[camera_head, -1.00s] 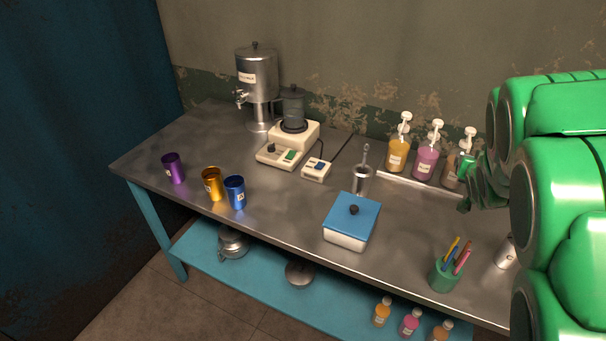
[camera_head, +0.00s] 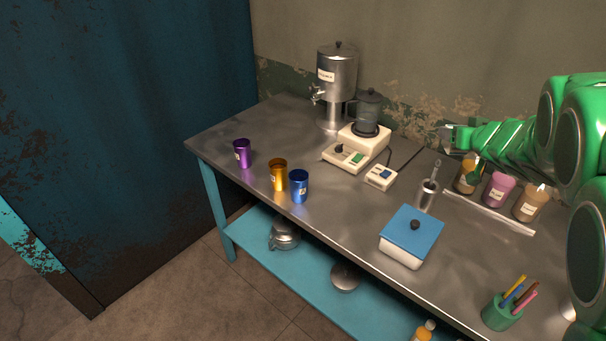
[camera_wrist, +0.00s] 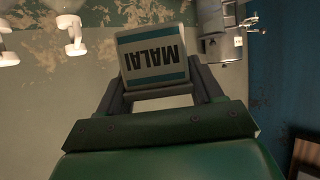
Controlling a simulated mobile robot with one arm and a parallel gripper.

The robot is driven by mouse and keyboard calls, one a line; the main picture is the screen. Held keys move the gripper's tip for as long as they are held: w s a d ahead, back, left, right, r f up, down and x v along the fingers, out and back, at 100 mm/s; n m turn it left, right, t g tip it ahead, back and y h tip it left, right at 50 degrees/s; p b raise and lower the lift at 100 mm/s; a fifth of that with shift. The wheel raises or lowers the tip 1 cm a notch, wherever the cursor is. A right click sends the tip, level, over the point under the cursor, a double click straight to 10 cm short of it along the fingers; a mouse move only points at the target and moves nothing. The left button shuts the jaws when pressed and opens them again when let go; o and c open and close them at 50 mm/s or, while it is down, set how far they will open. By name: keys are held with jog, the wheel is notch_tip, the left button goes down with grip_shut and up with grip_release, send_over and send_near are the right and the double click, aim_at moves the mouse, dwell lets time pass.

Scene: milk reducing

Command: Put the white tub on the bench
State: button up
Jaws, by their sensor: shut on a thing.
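My gripper (camera_wrist: 160,88) is shut on a white tub (camera_wrist: 153,58) with teal bands and the word MALAI, upside down in the wrist view. The tub sits between the two dark fingers. There the tub is too small and covered to make out clearly. The bench (camera_head: 345,225) is a grey metal top on teal legs with a lower shelf.
A white box with a blue lid (camera_head: 411,232), cups (camera_head: 279,175), a hot plate (camera_head: 357,149), a steel dispenser (camera_head: 337,80), bottles (camera_head: 498,190) and a pen holder (camera_head: 502,312) stand on the bench. Bare top lies between cups and blue-lidded box.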

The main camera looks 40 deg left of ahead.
jog(key=s+a+f+n+g+y, duration=0.1)
jog(key=s+a+f+n+g, duration=0.2)
jog(key=s+a, duration=0.5)
jog(key=s+a+f+n+g+y, duration=0.2)
jog(key=s+a+f+n+g, duration=0.3)
jog(key=a, duration=0.4)
jog(key=s+a+f+n+g+y, duration=0.1)
jog(key=s+a+f+n+g, duration=0.1)
jog(key=s+a, duration=0.6)
jog(key=shift+w+a+f, duration=2.4)
jog(key=shift+w+a, duration=0.1)
jog(key=shift+a, duration=0.2)
jog(key=shift+w+a+f, duration=2.4)
jog(key=shift+w+a, duration=0.1)
jog(key=shift+a, duration=0.15)
jog(key=shift+f, duration=1.6)
jog(key=shift+f, duration=0.1)
jog(key=o, duration=1.1)
jog(key=shift+o, duration=0.2)
